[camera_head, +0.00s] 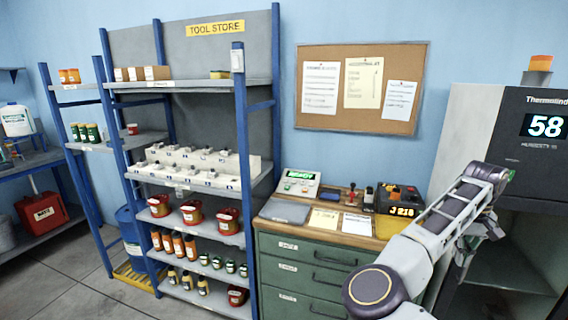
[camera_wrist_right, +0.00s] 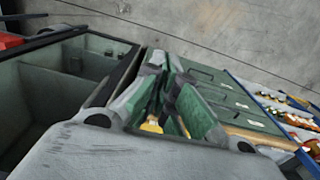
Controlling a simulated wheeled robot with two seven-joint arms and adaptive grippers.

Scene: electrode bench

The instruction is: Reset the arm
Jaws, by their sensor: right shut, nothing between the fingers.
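My right arm (camera_head: 440,225) reaches in from the lower right of the head view, in front of the grey machine and beside the bench. In the right wrist view my right gripper (camera_wrist_right: 165,65) is shut, its two fingertips together, with nothing held between them. Its fingertips cannot be made out clearly in the head view. The green drawer cabinet (camera_wrist_right: 215,95) lies beyond the fingers in the wrist view. My left arm and gripper are not in view.
The green drawer cabinet (camera_head: 305,275) carries a display device (camera_head: 299,183), papers and a black-and-yellow device (camera_head: 398,202). A blue-framed tool shelf (camera_head: 240,150) with jars and bottles stands left. The grey machine (camera_head: 470,120) showing "58" stands right. Floor (camera_head: 60,285) is clear at lower left.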

